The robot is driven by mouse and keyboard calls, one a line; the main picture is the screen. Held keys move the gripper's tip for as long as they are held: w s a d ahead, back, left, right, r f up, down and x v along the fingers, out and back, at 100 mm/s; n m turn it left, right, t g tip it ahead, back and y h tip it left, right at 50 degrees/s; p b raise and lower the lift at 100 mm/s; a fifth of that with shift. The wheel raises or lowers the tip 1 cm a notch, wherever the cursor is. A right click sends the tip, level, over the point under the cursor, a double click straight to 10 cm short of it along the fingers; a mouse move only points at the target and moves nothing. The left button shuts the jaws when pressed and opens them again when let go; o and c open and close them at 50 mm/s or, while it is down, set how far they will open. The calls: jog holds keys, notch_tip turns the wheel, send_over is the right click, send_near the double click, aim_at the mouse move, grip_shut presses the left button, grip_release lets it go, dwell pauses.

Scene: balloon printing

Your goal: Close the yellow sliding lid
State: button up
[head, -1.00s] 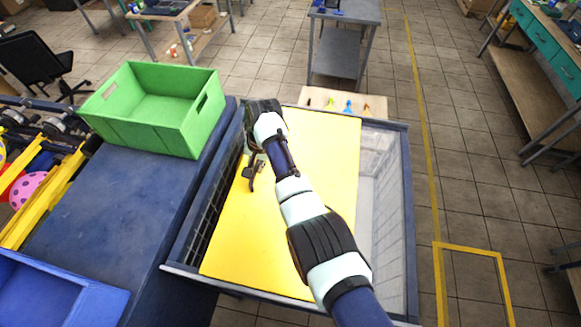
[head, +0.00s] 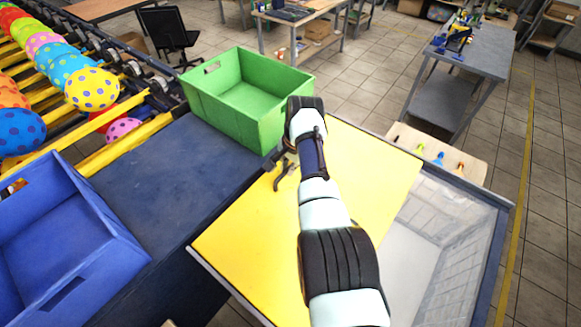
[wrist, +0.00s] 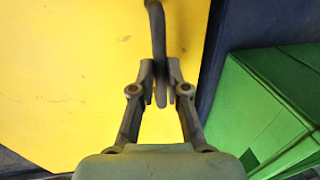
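The yellow sliding lid (head: 262,232) lies flat over the left part of a grey-framed box. Its left edge runs along the box's left rim, and the right part of the box (head: 437,250) is open, with a pale inside. The lid also fills the left of the wrist view (wrist: 60,70). A dark handle (wrist: 156,25) stands on the lid near its left edge. My gripper (wrist: 161,88) is at this handle, with one finger on each side, closed in closely on it. In the head view my gripper (head: 283,170) is partly hidden by my wrist.
A green crate (head: 222,100) stands close by, just beyond the lid's left edge, on a dark blue table (head: 150,190). A blue crate (head: 60,225) is at the left. Balloons (head: 92,88) lie on a rack at the far left. A small board with colored nozzles (head: 437,150) is behind the box.

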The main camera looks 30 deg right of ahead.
jog(key=o, duration=0.4)
jog(key=shift+w+a, duration=0.1)
jog(key=shift+w, duration=0.15)
jog(key=shift+o, duration=0.2)
notch_tip(320, 180, up, 12)
jog(key=s+d, duration=0.1)
jog(key=s, duration=0.1)
jog(key=shift+s, duration=0.15)
jog(key=shift+f, duration=0.1)
